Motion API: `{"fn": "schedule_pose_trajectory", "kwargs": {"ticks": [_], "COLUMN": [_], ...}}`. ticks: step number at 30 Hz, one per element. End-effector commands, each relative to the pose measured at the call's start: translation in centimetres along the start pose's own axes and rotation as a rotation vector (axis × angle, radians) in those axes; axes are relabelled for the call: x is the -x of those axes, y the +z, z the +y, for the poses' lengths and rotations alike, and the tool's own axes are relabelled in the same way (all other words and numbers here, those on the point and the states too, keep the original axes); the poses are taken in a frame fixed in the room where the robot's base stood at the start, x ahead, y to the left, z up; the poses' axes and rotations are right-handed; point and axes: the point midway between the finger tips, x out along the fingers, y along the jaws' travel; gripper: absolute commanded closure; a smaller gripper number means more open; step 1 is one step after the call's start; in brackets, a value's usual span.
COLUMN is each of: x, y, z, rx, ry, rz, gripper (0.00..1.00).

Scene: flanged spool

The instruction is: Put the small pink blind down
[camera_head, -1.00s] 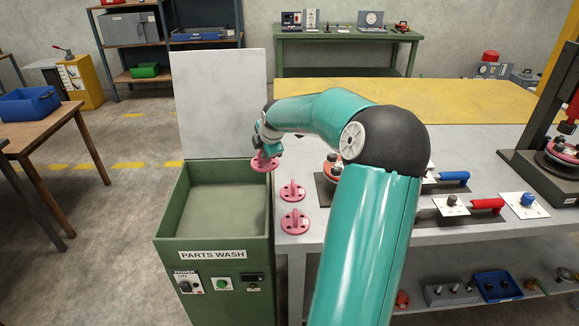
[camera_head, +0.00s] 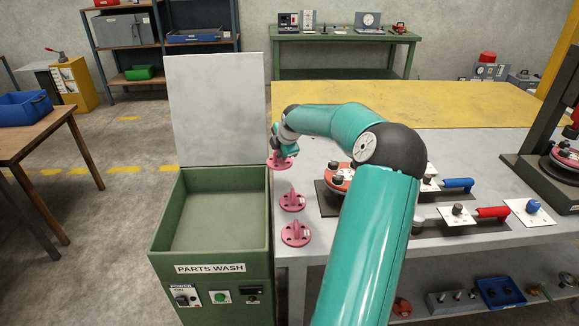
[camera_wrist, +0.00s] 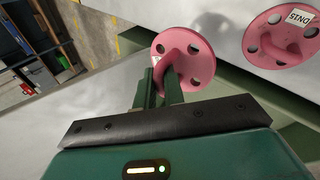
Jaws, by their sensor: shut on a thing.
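My gripper (camera_head: 284,151) is shut on a small pink blind (camera_head: 277,163), a round flanged disc, at the left edge of the grey bench (camera_head: 470,241). In the wrist view the fingers (camera_wrist: 163,82) grip the blind's upright handle, and its holed disc (camera_wrist: 206,66) faces the camera. I cannot tell whether the disc touches the bench top. Two more pink blinds, a nearer one (camera_head: 296,235) and a middle one (camera_head: 292,201), stand on the bench's left side. One with a DN15 label (camera_wrist: 283,52) shows in the wrist view.
The open green parts wash tank (camera_head: 160,233) stands against the bench's left side, its pale lid (camera_head: 217,108) raised behind it. A red flanged part (camera_head: 336,180) on a dark plate lies right of the blinds, partly behind my arm. Red-handled (camera_head: 492,212) and blue-handled (camera_head: 457,183) tools lie farther right.

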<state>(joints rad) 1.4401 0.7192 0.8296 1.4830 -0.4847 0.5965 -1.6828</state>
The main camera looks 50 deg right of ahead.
Motion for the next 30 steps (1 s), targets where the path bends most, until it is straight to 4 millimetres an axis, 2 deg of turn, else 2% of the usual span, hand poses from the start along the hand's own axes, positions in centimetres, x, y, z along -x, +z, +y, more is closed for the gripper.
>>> {"fn": "schedule_pose_trajectory", "kwargs": {"ticks": [4, 9, 16, 22, 30], "x": [-2.9, -5.1, -6.7, -8.8, -8.9], "y": [2.2, 3.9, 5.0, 4.9, 4.9], "z": [-0.6, -1.0, -1.3, -2.9, -2.9], "rx": [-0.004, -0.003, -0.002, 0.0, 0.0], "ry": [0.0, 0.002, 0.001, 0.0, 0.002], "rz": [0.002, 0.0, 0.0, -0.001, -0.002], "gripper": [1.0, 1.0, 1.0, 1.0, 1.0]}}
